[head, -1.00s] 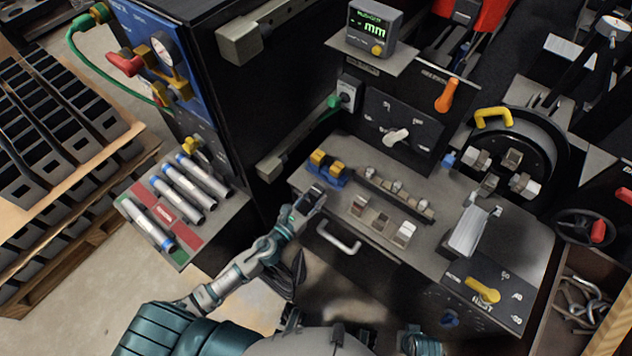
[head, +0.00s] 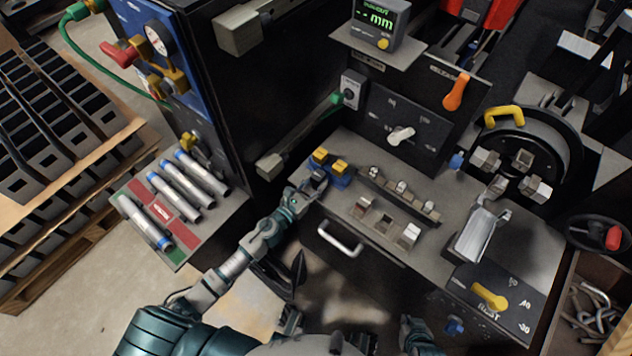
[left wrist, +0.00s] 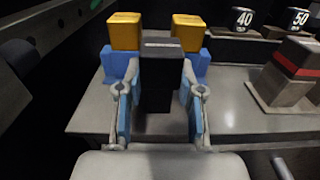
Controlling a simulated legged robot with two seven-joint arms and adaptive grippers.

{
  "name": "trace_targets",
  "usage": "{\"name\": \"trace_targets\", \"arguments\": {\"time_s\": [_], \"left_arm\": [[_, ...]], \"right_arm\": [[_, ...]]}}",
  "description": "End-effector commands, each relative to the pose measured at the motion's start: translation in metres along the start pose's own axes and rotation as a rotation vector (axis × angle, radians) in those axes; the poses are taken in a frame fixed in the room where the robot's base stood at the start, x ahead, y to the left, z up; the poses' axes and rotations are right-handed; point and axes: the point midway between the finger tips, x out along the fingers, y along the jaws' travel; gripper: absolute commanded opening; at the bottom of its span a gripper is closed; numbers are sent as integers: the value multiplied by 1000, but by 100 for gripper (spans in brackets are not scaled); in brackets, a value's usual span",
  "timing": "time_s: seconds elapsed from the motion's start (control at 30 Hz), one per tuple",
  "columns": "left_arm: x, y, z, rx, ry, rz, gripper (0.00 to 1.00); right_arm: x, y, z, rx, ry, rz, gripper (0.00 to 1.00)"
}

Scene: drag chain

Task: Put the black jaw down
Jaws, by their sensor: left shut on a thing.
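My left gripper (head: 306,190) is at the left end of the grey bench top, close against the blue holder (head: 341,181) with yellow blocks. In the left wrist view the left gripper (left wrist: 159,105) is shut on the black jaw (left wrist: 160,80), which stands upright between the two fingers. Behind it is the blue holder (left wrist: 116,65), with one yellow block (left wrist: 125,30) to each side of the jaw. The jaw's lower end is near the bench's front edge; I cannot tell whether it touches the bench or the holder. My right gripper is not visible.
A drawer handle (head: 340,240) projects below. Silver tubes (head: 180,188) lie on a side shelf. A lathe chuck (head: 520,158) is at the right.

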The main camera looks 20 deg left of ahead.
Motion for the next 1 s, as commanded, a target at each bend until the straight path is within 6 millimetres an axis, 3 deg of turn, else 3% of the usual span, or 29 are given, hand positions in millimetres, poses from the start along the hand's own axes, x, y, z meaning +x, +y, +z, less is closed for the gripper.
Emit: {"name": "trace_targets", "arguments": {"time_s": [0.2,0.23,0.3,0.33,0.7,0.87,1.0], "left_arm": [[0,0,-1,0,-1,0,0],[0,0,-1,0,0,0,42],[0,0,-1,0,0,0,59],[0,0,-1,0,0,0,62],[-1,0,1,0,0,0,62],[-29,0,-1,0,3,-1,62],[-62,0,-2,-2,5,0,62]], "right_arm": [[2,0,-3,0,16,-1,0],[2,0,-4,0,18,-1,0],[2,0,-4,0,16,-1,0],[2,0,-4,0,16,-1,0],[0,0,-2,0,4,-1,0],[1,0,0,0,-3,-1,0],[4,0,-4,0,28,-2,0]]}}
